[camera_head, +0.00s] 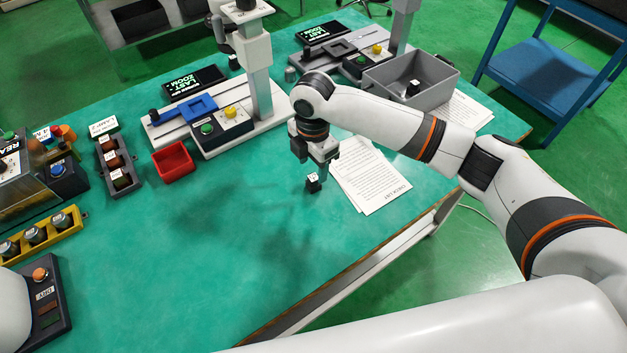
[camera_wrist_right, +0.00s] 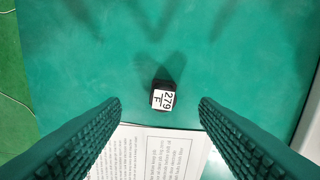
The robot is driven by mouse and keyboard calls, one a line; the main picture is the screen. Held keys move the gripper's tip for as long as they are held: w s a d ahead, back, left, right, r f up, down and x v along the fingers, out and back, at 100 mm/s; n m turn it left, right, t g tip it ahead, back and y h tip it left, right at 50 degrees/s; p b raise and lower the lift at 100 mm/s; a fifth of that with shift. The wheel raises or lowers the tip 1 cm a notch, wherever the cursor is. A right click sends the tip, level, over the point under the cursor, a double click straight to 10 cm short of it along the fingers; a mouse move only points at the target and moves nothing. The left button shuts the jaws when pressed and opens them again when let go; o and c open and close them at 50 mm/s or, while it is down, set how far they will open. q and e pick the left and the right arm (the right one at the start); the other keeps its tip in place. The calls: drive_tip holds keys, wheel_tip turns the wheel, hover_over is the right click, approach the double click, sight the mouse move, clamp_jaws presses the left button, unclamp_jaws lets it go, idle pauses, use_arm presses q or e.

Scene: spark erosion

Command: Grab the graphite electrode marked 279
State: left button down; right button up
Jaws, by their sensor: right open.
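The graphite electrode marked 279 (camera_wrist_right: 163,96) is a small black block with a white top label reading "279" and "F". It stands on the green table top, near the edge of a printed sheet, and also shows in the head view (camera_head: 313,183). My right gripper (camera_head: 322,168) is just above and beside it in the head view. In the right wrist view its two fingers (camera_wrist_right: 160,108) are wide apart with the electrode between and beyond them, and nothing is held. My left gripper is not in view.
A printed sheet (camera_head: 372,182) lies beside the electrode. A grey bin (camera_head: 440,85) with a dark block inside stands at the back right. A red tray (camera_head: 174,162) and a fixture with buttons (camera_head: 225,133) stand to the left. The table's middle is clear.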

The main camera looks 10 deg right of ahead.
sight(314, 177)
drive_tip(key=shift+w+d+f+p, duration=0.1)
drive_tip(key=shift+f+p, duration=0.1)
drive_tip(key=shift+f, duration=1.35)
drive_tip(key=shift+w+d+f+p, duration=0.1)
drive_tip(key=shift+f+p, duration=0.05)
drive_tip(key=shift+f, duration=1.4)
drive_tip(key=c, duration=1.1)
